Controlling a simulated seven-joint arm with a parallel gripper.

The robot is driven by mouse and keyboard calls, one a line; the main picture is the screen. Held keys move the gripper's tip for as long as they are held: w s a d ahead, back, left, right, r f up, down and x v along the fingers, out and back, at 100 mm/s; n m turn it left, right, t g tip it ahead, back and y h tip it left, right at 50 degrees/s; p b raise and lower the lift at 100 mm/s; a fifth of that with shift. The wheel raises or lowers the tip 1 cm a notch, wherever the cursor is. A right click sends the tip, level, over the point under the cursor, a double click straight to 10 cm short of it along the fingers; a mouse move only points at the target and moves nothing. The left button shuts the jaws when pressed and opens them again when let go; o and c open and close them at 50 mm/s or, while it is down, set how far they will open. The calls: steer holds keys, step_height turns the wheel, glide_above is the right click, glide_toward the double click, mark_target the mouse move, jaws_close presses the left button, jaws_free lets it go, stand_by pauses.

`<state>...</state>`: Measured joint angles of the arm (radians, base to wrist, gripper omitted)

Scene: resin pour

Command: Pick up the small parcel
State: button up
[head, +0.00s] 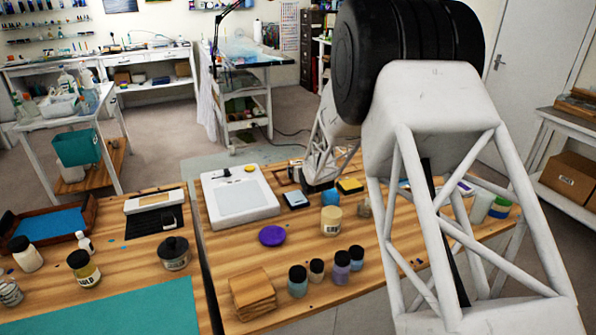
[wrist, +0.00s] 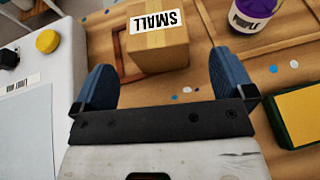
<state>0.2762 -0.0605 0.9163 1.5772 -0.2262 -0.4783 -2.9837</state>
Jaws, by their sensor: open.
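The small parcel (wrist: 160,52) is a brown cardboard box with a white label reading "SMALL". In the wrist view it sits at the top middle, resting on or against a wooden frame (wrist: 112,48) on the wooden table. My gripper (wrist: 160,65) is open, with blue fingers spread wider than the parcel. The parcel lies ahead, roughly centred between the fingertips, with gaps on both sides; nothing is held. I cannot tell the exact height of the fingers above it. In the head view I cannot make out the parcel; my arm covers much of that area.
A white panel device (head: 240,196) with a yellow knob (wrist: 47,41) stands left of the fingers. Several jars and a purple disc (head: 272,236) stand nearer the table front.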

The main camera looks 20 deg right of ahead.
steer(key=shift+x, duration=1.15)
steer(key=shift+w, duration=0.1)
steer(key=shift+x, duration=2.5)
steer(key=shift+a+f, duration=0.1)
steer(key=c, duration=1.1)
